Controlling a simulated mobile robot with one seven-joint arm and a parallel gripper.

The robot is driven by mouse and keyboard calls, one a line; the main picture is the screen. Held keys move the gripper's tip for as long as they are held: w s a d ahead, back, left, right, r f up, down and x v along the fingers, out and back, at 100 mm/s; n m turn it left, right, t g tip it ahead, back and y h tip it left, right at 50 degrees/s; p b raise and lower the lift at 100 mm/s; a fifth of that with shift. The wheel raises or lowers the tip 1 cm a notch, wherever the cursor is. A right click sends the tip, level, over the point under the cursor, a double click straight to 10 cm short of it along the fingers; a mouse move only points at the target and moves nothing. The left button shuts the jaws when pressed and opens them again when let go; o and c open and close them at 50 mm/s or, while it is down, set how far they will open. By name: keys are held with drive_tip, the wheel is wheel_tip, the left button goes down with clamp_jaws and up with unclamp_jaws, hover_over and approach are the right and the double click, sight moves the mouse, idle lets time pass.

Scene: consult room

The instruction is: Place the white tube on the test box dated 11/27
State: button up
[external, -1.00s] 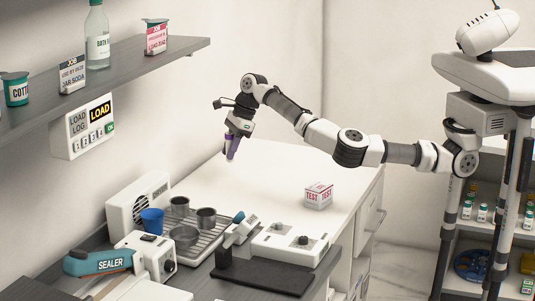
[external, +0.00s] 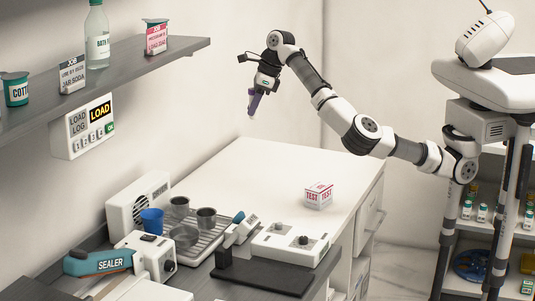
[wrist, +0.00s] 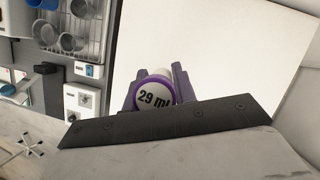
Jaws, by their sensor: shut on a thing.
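My gripper (external: 255,103) is raised above the white counter, its purple fingers pointing down. It is shut on a white tube, whose end shows purple-rimmed with "29 ml" on it in the wrist view (wrist: 154,97); the tube's tip (external: 251,112) shows just below the fingers in the external view. A small white and red box marked "TEST" (external: 318,197) stands on the counter, below and to the right of my gripper, well apart from it. Its date is too small to read. The box is not visible in the wrist view.
The white counter (external: 255,185) is clear around the box. At its front are a white device with knobs (external: 290,244), a rack with metal cups (external: 190,250), a blue cup (external: 152,221) and a sealer (external: 100,262). A wall shelf (external: 130,68) holds bottles and boxes at left.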

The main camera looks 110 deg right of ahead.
drive_tip(key=s+a+r+m+h+b, duration=0.2)
drive_tip(key=s+a+m, duration=0.2)
drive_tip(key=s+a, duration=0.45)
drive_tip(key=m+g+b, duration=0.2)
drive_tip(key=m, duration=0.1)
hover_over(323, 182)
drive_tip(key=shift+w, duration=0.25)
drive_tip(key=f, duration=1.4)
drive_tip(key=shift+s+a+f+b, duration=0.15)
drive_tip(key=shift+s+f+b, duration=0.05)
drive_tip(key=shift+f+b, duration=0.15)
drive_tip(key=shift+c, duration=0.2)
drive_tip(key=shift+f, duration=2.65)
drive_tip(key=shift+f, duration=0.1)
drive_tip(key=o, duration=1)
drive_tip(key=v, duration=1.2)
